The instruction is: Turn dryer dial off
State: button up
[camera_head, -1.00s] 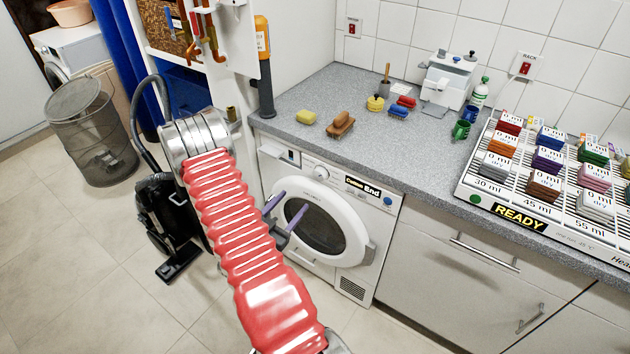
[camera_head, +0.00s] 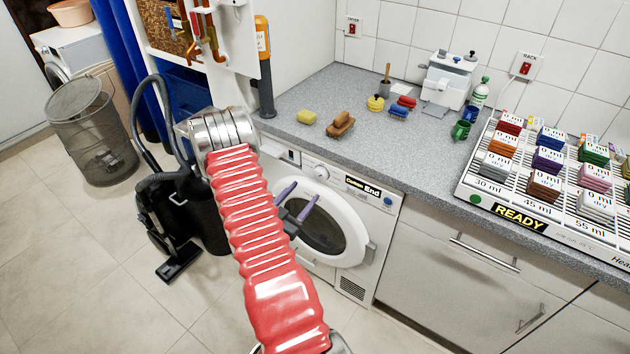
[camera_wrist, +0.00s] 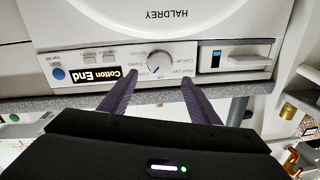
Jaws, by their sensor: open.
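The white dryer (camera_head: 360,212) stands under the counter with its round door shut. Its dial (camera_head: 321,172) is on the front panel above the door. In the wrist view the panel appears upside down, with the dial (camera_wrist: 158,57) ringed by small printed labels. I cannot surely read its setting. The display (camera_wrist: 97,78) reads "Cotton End". My gripper (camera_head: 304,190) is open and empty in front of the dryer. In the wrist view its two purple fingers (camera_wrist: 158,78) lie either side of the dial's column, tips apart from the dial.
The grey counter (camera_head: 300,93) overhangs above the dryer, with a yellow sponge (camera_head: 306,117) and a brown brush (camera_head: 340,124) on it. A black vacuum cleaner (camera_head: 165,225) stands left of my arm. Floor is clear in front.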

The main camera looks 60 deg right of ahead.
aim_at(318, 176)
jog(key=d, duration=0.8)
jog(key=shift+s+d, duration=0.3)
jog(key=shift+s, duration=0.1)
jog(key=shift+c, duration=0.5)
jog(key=shift+a, duration=0.1)
jog(key=c, duration=1)
